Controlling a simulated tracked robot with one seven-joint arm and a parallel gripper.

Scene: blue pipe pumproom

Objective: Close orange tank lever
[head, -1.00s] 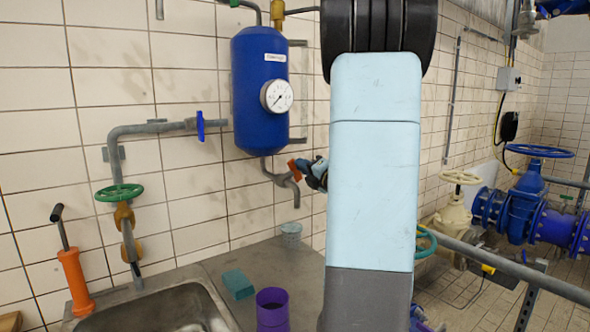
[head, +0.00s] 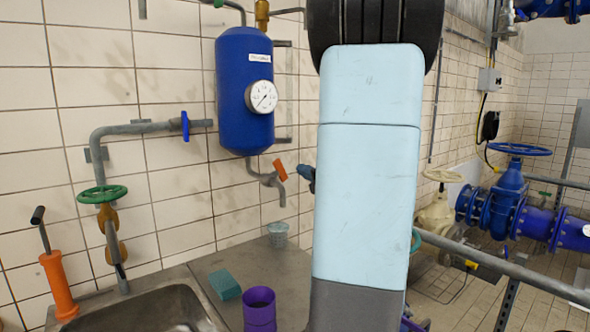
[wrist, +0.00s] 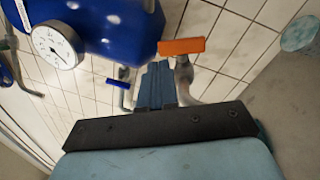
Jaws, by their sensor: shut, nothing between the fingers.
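The blue tank (head: 240,120) hangs on the tiled wall with a white gauge (head: 262,97). The orange lever (head: 280,170) is on the outlet pipe under the tank and slants steeply in the head view. In the wrist view the orange lever (wrist: 182,46) shows lengthwise, just right of the finger ends. My gripper (head: 305,174) is just right of the lever in the head view, mostly hidden behind my arm. In the wrist view my gripper (wrist: 157,72) has its blue fingers together and empty. A small gap shows between gripper and lever in the head view.
A pipe with a blue valve handle (head: 185,126) runs left of the tank. A grey rail (head: 500,266) crosses at right.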

